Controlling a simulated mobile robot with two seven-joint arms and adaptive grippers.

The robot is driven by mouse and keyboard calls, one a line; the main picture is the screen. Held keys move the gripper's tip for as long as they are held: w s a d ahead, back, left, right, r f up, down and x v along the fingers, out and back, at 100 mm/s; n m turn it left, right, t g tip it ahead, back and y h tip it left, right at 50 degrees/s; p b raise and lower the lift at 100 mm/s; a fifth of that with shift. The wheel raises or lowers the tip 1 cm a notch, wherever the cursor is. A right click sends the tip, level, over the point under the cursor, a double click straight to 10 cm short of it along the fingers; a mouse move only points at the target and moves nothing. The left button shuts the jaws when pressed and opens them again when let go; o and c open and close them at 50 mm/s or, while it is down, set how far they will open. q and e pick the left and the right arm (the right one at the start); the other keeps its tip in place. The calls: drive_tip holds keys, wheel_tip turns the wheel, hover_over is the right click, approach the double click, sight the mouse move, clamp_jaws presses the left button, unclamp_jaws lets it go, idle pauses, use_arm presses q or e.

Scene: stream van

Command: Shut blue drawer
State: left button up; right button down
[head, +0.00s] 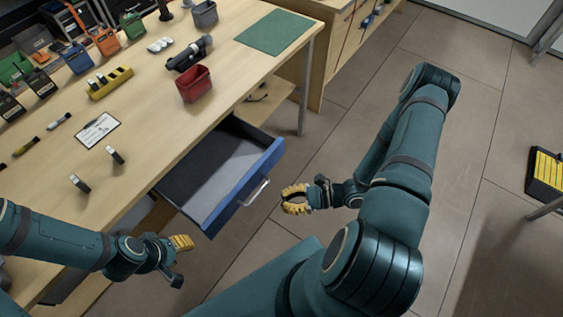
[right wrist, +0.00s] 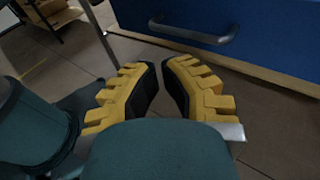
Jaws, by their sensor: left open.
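The blue drawer (head: 243,186) stands pulled out from under the wooden workbench, its dark and grey inside visible and apparently empty. Its front carries a metal bar handle (head: 257,192). In the right wrist view the blue front (right wrist: 265,38) and handle (right wrist: 195,36) fill the upper right, beyond the fingertips. My right gripper (head: 284,199) is in front of the drawer, to the right of the handle and apart from it. Its yellow fingers (right wrist: 161,65) have tips close together with a narrow gap, holding nothing. My left gripper (head: 185,258) is open and empty, left of and below the drawer.
The workbench (head: 150,160) carries a red bin (head: 194,84), a yellow holder (head: 110,83), a green mat (head: 273,32) and small tools. A table leg (head: 306,85) stands beyond the drawer. Floor in front of the drawer is clear. A black and yellow case (head: 545,172) lies far right.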

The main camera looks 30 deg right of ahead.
drive_tip(key=d+f+m+t+h+b, duration=0.1)
drive_tip(key=d+f+m+t+h, duration=0.1)
drive_tip(key=d+m+t+h, duration=0.75)
use_arm(q)
wheel_tip(320, 180, down, 3)
drive_tip(key=shift+f+b, duration=0.15)
drive_tip(key=shift+b, duration=0.85)
use_arm(e)
drive_tip(key=n+g+y, duration=0.1)
drive_tip(key=n+y, duration=0.1)
drive_tip(key=y, duration=0.1)
approach(278, 156)
drive_tip(key=shift+h, duration=0.25)
drive_tip(key=x, duration=0.8)
drive_tip(key=shift+w+a, duration=0.1)
drive_tip(key=shift+a, duration=0.05)
use_arm(q)
drive_tip(key=shift+w, duration=0.1)
use_arm(e)
drive_tip(key=shift+r, duration=0.1)
